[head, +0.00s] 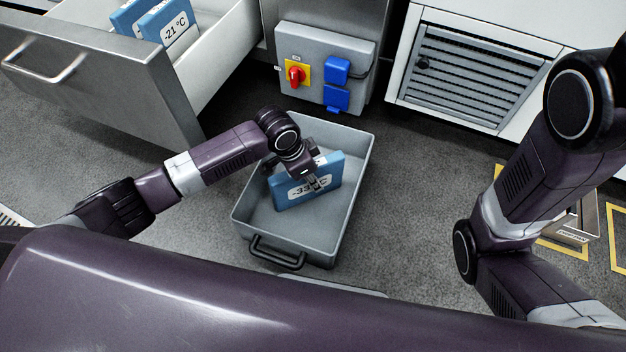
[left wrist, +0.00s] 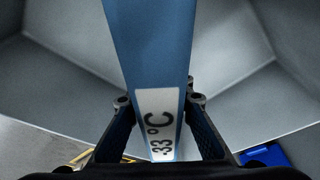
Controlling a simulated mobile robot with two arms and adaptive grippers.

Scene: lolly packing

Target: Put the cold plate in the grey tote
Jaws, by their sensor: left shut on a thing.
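The cold plate (head: 331,177) is a blue slab with a white label reading -33 °C. It stands on edge, inside the walls of the grey tote (head: 357,195) in the head view. I cannot tell whether it touches the tote's floor. My left gripper (head: 312,180) is shut on the plate's upper part, and its fingers cover some of the label. In the left wrist view the plate (left wrist: 150,45) sits between the two fingers (left wrist: 158,100), with the grey tote walls (left wrist: 60,75) around it. My right gripper is out of view; only its arm shows at the right.
An open drawer (head: 150,75) at upper left holds blue plates (head: 165,25), one reading -21 °C. A grey switch box (head: 310,52) with a red knob and blue sockets is behind the tote. A vented white cabinet (head: 480,75) stands at upper right. Yellow floor markings (head: 560,250) lie right.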

